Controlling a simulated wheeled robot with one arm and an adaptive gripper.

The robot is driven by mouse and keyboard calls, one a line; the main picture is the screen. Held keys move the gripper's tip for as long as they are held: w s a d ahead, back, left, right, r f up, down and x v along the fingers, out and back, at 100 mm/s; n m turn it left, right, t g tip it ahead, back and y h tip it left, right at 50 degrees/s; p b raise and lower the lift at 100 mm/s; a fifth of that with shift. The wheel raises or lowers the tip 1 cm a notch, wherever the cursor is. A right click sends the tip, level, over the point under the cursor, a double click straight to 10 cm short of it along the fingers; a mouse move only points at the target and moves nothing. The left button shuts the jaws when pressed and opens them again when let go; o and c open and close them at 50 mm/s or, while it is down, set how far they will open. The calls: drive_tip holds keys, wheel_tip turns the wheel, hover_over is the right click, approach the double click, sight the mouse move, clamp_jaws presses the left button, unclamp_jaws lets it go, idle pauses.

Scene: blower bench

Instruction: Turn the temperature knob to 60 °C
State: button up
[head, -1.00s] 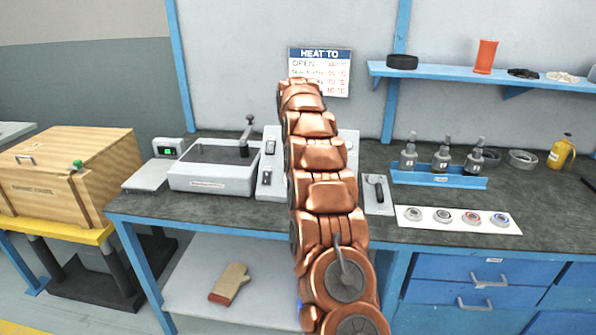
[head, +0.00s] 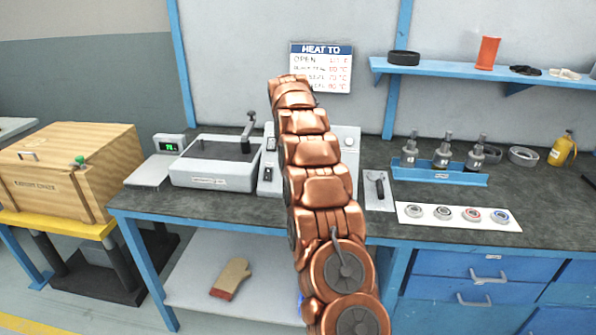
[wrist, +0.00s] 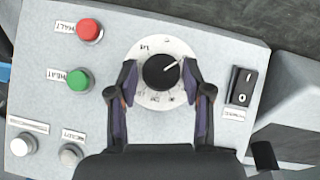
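The temperature knob (wrist: 160,72) is a black round knob on a white dial plate (wrist: 146,44) with printed marks. Its white pointer line points to the upper right in the wrist view. The dial figures are too small to read surely. My gripper (wrist: 157,80) is open, with one dark finger on each side of the knob. Small gaps seem to show between the fingers and the knob; contact cannot be told. In the head view my arm hides the knob and gripper. A sign (head: 322,68) headed HEAT TO hangs on the wall behind.
The grey panel (wrist: 215,45) also holds a red button (wrist: 90,29), a green button (wrist: 78,81), two pale buttons at lower left and a black rocker switch (wrist: 241,88). A grey tray unit (head: 216,172) stands left of the panel on the bench.

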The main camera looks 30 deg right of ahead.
drive_tip(key=shift+o, duration=0.9)
